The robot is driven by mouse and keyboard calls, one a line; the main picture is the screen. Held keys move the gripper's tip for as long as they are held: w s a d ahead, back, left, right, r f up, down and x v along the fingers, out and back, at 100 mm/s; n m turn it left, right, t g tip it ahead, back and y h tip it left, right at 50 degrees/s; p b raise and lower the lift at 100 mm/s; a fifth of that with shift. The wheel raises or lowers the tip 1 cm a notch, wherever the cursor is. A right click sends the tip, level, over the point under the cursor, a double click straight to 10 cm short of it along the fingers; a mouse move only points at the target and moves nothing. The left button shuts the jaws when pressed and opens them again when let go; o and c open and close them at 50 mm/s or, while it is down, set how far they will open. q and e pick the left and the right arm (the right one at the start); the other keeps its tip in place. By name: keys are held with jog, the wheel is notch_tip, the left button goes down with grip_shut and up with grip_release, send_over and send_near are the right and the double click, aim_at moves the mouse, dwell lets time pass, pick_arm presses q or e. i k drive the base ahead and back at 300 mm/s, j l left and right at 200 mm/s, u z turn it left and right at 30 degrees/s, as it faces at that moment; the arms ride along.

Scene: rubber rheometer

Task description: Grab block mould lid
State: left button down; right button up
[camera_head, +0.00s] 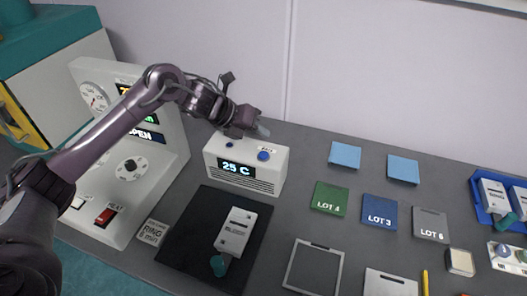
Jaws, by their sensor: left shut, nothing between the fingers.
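A pale grey mould (236,232) with a small printed label and a teal handle (218,265) lies on the black mat; its lettering is too small to read surely. I cannot tell its lid apart from its body. More pale pieces (495,197) with a teal part sit in the blue tray (477,205) at the right edge, partly cut off. My left gripper (262,130) is shut and empty, above the back of the white 25 C box (244,183), well behind the mould on the mat. My right gripper is not in view.
The control panel (175,125) with dials and switches stands at left. Blue squares (345,154), coloured LOT sheets (380,212), frames (289,277) and a yellow stick (425,283) lie at right. The grey table is clear between them.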

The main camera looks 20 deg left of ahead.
aim_at(236, 229)
jog(key=k, duration=1.5)
